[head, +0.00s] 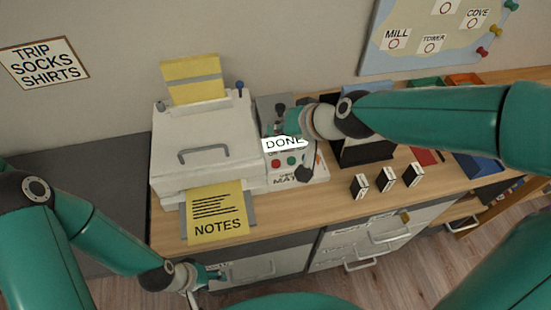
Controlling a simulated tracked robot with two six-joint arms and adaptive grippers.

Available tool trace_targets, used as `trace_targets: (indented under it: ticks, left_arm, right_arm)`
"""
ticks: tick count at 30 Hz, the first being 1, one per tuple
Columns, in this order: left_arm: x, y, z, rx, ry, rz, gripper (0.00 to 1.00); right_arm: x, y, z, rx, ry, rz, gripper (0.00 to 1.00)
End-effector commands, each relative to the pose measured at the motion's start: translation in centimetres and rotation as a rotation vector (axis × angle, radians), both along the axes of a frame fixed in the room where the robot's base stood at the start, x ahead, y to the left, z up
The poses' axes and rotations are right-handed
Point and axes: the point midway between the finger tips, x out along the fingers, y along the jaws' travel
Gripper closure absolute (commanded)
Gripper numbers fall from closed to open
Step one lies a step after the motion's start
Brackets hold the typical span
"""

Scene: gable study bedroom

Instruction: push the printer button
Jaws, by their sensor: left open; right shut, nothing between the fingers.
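The white printer (205,135) stands on the wooden desk with a yellow sheet upright in its back and a yellow NOTES sheet (216,211) on its front tray. Beside it on the right is a panel with a lit display (284,143) reading DONE. My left gripper (206,284) is open and empty, low in front of the desk drawers.
Several small black-and-white boxes (387,180) stand on the desk right of the panel. Black, red and blue items lie farther right, partly behind my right arm. Drawers with handles (390,235) are below the desktop. A board with labels (430,35) hangs on the wall.

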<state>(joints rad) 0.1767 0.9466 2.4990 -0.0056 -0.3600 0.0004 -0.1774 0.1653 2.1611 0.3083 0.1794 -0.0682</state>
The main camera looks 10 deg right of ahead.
Motion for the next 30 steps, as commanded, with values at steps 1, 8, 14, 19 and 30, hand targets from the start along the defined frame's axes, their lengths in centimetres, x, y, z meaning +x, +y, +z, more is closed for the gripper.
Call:
trace_targets:
  ticks: [1,8,14,19,30]
  left_arm:
    - [0.0,0.0,0.0,0.0,0.0,0.0,0.51]
    - [0.0,0.0,-0.3,0.0,0.0,0.0,0.51]
    - [0.0,0.0,-1.8,0.0,0.0,0.0,0.51]
    - [0.0,0.0,-3.8,0.0,0.0,0.0,0.51]
    - [0.0,0.0,-8.1,0.0,0.0,0.0,0.51]
  right_arm:
    - [0.0,-0.2,0.0,0.0,0.0,-0.004,1.0]
    - [0.0,-0.4,-0.4,-0.001,0.001,-0.01,1.0]
    - [-0.1,-0.6,-1.9,-0.002,0.001,-0.011,1.0]
    - [-0.1,-0.5,-4.1,0.0,0.002,-0.012,1.0]
    - [-0.1,-0.5,-8.5,-0.001,0.001,-0.012,1.0]
